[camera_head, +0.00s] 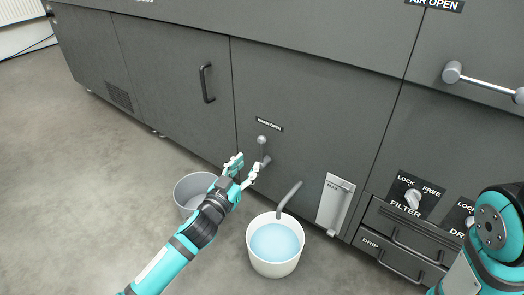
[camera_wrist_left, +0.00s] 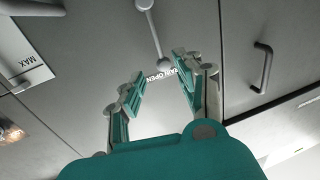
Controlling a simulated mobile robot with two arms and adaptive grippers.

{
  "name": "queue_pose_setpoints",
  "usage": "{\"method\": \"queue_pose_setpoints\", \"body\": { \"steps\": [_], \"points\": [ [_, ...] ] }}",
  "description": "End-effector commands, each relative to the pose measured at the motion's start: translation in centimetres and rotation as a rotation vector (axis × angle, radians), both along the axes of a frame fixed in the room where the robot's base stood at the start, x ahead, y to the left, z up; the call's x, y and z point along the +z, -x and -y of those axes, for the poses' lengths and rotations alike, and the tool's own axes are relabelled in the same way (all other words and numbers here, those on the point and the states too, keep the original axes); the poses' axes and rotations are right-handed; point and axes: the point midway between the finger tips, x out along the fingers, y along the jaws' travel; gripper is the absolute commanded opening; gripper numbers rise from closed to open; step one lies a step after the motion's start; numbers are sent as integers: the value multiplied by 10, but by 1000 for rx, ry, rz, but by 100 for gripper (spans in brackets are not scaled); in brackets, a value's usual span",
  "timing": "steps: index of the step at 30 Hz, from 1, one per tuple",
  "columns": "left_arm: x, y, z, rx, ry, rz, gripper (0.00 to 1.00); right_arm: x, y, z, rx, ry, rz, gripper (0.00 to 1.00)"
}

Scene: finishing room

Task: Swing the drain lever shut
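The drain lever (camera_head: 262,149) is a short grey rod with a ball knob on the dark cabinet front. It points up toward the DRAIN OPEN label (camera_head: 270,124). In the left wrist view the lever (camera_wrist_left: 151,35) is at top centre, its knob close to the label. My left gripper (camera_head: 246,165) is open and empty, just left of and below the knob in the head view. In the left wrist view its fingers (camera_wrist_left: 158,78) stand apart, with the label showing between them and no clear contact with the lever. My right gripper is out of view.
A white bucket of bluish liquid (camera_head: 264,268) stands under the grey spout (camera_head: 289,196). A grey bucket (camera_head: 187,209) stands behind my left arm. A MAX gauge panel (camera_head: 335,203), filter knob (camera_head: 413,198), drip drawer (camera_head: 400,258) and door handle (camera_head: 207,82) line the cabinet.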

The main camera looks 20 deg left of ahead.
Motion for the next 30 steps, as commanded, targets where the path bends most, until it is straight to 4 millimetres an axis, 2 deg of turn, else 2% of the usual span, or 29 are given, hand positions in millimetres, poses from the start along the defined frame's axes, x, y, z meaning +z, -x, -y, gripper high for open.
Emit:
{"method": "queue_pose_setpoints", "body": {
  "steps": [2, 9, 15, 21, 30],
  "points": [
    [-3, -17, 2, 0, -2, 4, 35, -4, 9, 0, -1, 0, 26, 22],
    [-3, -61, 9, 1, -2, 2, 35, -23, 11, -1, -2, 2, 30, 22],
    [-3, -88, 13, 1, -1, 0, 35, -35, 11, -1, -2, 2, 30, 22],
    [-1, -100, 15, 2, 0, -2, 35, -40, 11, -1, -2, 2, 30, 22],
    [0, -101, 15, 1, 0, -2, 34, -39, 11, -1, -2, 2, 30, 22]
  ]
}}
